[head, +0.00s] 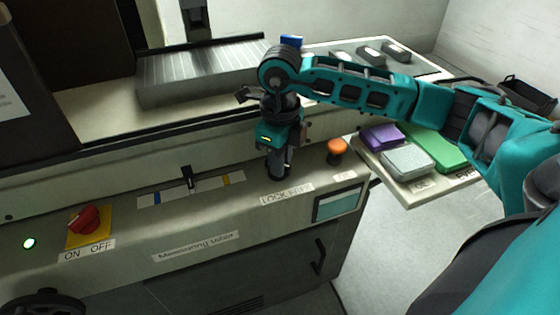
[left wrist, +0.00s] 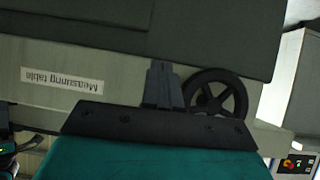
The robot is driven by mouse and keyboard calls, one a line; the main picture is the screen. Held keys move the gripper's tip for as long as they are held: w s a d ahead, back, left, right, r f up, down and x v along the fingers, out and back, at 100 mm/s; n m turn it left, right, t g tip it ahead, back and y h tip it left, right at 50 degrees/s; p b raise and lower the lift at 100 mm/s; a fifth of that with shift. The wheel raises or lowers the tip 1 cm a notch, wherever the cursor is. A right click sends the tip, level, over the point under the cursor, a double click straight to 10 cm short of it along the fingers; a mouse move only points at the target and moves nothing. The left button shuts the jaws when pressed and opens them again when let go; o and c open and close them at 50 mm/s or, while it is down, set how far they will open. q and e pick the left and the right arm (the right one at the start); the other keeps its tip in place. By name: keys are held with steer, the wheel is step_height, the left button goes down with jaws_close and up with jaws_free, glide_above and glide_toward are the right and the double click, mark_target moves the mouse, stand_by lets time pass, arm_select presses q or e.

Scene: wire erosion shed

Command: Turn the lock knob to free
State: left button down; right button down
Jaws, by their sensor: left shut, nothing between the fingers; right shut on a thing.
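The lock knob (head: 278,174) is a small dark knob on the sloped front panel, mostly hidden under my right gripper. A "LOCK FREE" label (head: 287,195) lies just in front of it. My right gripper (head: 280,164) points down from above and is shut on the knob. I cannot tell which way the knob points. My left gripper (left wrist: 161,84) shows only in the left wrist view, shut and empty, by a black handwheel (left wrist: 215,97).
On the panel are a red ON/OFF switch (head: 83,221), a slider (head: 188,178), an orange button (head: 336,147) and a small screen (head: 338,202). A tray (head: 411,200) with purple, grey and green blocks stands right of the panel. A ribbed metal block (head: 200,75) lies behind.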

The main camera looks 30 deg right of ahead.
arm_select(q)
steer(key=shift+s+f, duration=0.2)
steer(key=shift+f, duration=0.15)
arm_select(e)
steer(key=shift+n, duration=0.4)
steer(key=c, duration=1)
jaws_free()
steer(key=shift+c, duration=0.2)
steer(key=shift+r, duration=0.1)
arm_select(q)
steer(key=shift+a+r+p, duration=0.15)
steer(key=shift+r+p, duration=0.65)
steer(key=shift+p, duration=0.1)
arm_select(e)
step_height(320, 180, up, 13)
steer(key=shift+f, duration=0.2)
